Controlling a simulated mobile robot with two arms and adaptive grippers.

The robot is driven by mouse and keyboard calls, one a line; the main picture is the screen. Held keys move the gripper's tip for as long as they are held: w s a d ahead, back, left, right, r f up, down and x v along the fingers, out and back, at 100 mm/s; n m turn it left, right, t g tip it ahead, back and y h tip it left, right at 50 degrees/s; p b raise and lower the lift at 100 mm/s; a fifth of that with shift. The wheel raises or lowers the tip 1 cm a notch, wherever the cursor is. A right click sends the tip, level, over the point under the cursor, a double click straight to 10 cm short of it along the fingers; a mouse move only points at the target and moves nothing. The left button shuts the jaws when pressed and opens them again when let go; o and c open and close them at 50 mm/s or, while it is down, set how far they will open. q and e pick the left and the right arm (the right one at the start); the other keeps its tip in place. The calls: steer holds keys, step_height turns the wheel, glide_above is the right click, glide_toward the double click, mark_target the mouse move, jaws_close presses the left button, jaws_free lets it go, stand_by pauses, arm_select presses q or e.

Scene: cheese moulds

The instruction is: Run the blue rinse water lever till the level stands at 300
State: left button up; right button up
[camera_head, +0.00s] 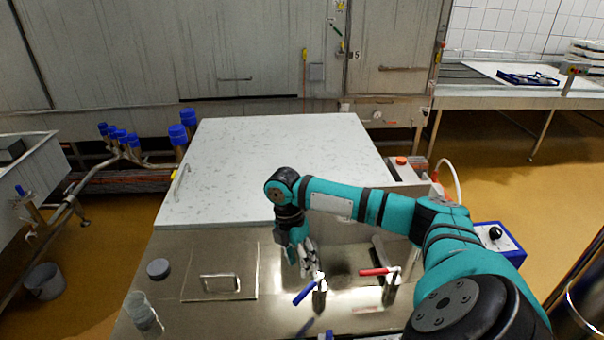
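The blue lever (304,293) sits on a small metal valve at the front of the steel worktop and points down and to the left. My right gripper (304,268) hangs just above and behind this valve, fingers pointing down. It appears apart from the blue handle, and its finger gap is too small to judge. A red lever (376,271) is on a similar valve to the right. A clear, pale greenish container (142,312) stands at the front left of the worktop; no level or marks can be read on it. My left gripper is not in view.
A large pale lid or board (250,160) covers the back of the unit. A blue-edged box with a black knob (496,235) is at the right.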

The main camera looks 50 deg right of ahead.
steer(key=r, duration=0.2)
steer(key=shift+w+r, duration=0.25)
steer(key=shift+r, duration=0.05)
steer(key=shift+a, duration=0.1)
stand_by(1.0)
